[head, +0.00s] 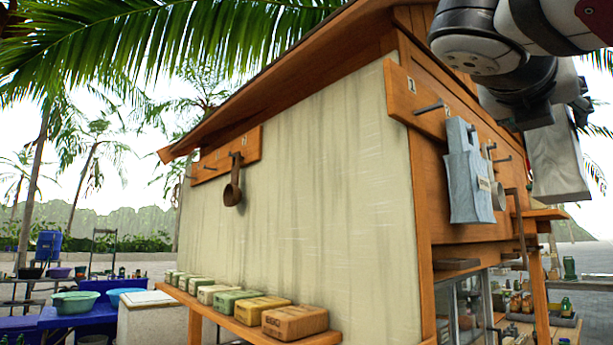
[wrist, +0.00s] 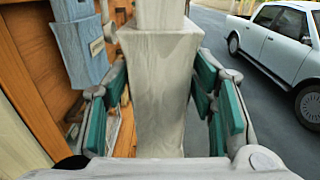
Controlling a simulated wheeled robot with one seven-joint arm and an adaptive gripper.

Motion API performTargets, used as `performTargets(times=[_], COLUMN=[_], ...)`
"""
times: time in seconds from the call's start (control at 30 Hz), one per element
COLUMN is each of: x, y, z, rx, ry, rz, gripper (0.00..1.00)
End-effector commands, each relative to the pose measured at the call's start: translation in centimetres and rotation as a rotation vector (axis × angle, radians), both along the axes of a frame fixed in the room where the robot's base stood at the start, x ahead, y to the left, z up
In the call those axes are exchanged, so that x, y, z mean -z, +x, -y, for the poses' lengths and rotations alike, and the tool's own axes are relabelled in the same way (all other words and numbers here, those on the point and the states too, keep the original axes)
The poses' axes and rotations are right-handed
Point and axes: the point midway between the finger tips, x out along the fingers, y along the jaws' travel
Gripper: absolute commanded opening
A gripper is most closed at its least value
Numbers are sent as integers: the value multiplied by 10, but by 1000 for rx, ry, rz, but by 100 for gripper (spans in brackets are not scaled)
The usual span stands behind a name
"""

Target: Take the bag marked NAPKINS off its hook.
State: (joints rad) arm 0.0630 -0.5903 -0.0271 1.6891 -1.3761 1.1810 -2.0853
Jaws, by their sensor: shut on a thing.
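My gripper (wrist: 158,88) is shut on a pale grey-white bag (wrist: 160,62), with its green-padded fingers on either side. In the head view the pale bag (head: 560,165) hangs below my gripper at the upper right, out from the hut wall and clear of the hooks in view. No marking shows on its visible faces. A light blue bag (head: 466,180) hangs on the hook board (head: 432,105), by the number 2. It carries a small label too small to read, and also shows in the wrist view (wrist: 80,45) left of my gripper.
An empty hook (head: 430,107) by number 1 sticks out left of the blue bag. A mug and other hanging items are right of it. A shelf (head: 335,338) holds several labelled blocks. A white car (wrist: 285,45) stands on the road at right.

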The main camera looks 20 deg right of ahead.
Motion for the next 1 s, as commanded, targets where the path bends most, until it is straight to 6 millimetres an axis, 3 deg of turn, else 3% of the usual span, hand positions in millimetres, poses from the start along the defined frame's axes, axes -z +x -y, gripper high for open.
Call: performTargets(times=[0.37,1.0], x=[-1,-1], y=[-1,-29], z=[0,10], rx=[0,0], ry=[-2,0], rz=[2,2], gripper=[12,12])
